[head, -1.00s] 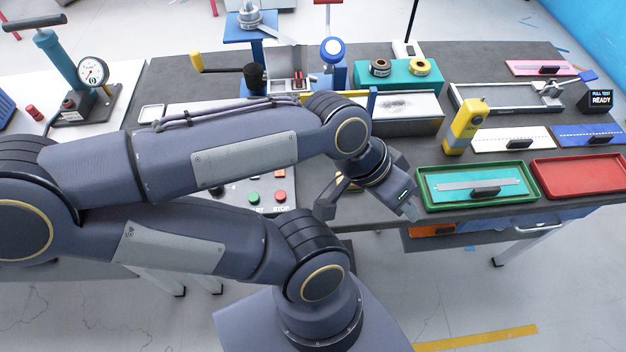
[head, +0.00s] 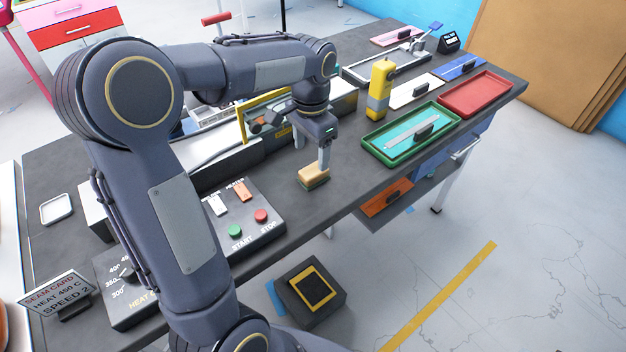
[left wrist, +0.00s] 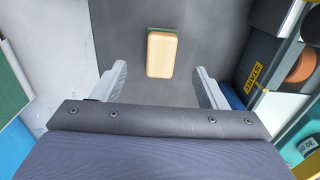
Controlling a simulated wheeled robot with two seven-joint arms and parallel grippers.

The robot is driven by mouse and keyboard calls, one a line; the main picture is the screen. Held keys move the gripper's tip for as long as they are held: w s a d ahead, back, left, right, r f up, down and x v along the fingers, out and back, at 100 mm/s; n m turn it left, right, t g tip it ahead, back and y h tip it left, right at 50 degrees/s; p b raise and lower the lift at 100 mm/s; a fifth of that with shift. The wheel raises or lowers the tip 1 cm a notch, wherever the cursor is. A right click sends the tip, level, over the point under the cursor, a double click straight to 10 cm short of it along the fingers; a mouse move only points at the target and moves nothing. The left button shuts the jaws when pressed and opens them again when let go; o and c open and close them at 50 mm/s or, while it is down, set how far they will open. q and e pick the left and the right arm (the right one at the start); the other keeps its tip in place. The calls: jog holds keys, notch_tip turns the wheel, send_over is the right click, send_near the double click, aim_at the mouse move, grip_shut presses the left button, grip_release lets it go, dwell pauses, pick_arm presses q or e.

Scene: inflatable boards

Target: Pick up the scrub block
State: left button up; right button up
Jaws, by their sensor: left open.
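The scrub block (head: 313,177) is a small pale wooden block with a green pad edge. It lies on the dark bench top near the front edge, right of the START/STOP control box. My left gripper (head: 323,163) points down right at the block and partly covers it in the head view. In the left wrist view the block (left wrist: 162,54) lies ahead, between the lines of the two open fingers (left wrist: 160,82), with a gap on each side. The fingers are not closed on it; whether a fingertip touches it I cannot tell. My right gripper is not in view.
The control box (head: 240,222) with green and red buttons stands left of the block. A yellow device (head: 380,88), a green tray (head: 372,143) and a red tray (head: 477,94) are to the right. The sealing machine (head: 228,152) is behind. Bare bench lies around the block.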

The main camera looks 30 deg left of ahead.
aim_at(314, 169)
pick_arm(q)
jog(key=f, duration=0.7)
jog(key=shift+w+f+b, duration=0.3)
jog(key=shift+w, duration=0.1)
jog(key=c, duration=1.1)
jog(key=shift+r, duration=0.15)
jog(key=shift+r, duration=0.55)
jog(key=s+d+r, duration=0.1)
jog(key=d+r, duration=0.3)
jog(key=s+d+r, duration=0.1)
jog(key=d+r, duration=0.2)
jog(key=d, duration=0.2)
jog(key=s+d+r+p, duration=0.1)
jog(key=s+d+r, duration=0.1)
jog(key=d+r, duration=0.2)
jog(key=shift+d+r, duration=0.3)
jog(key=shift+r, duration=0.05)
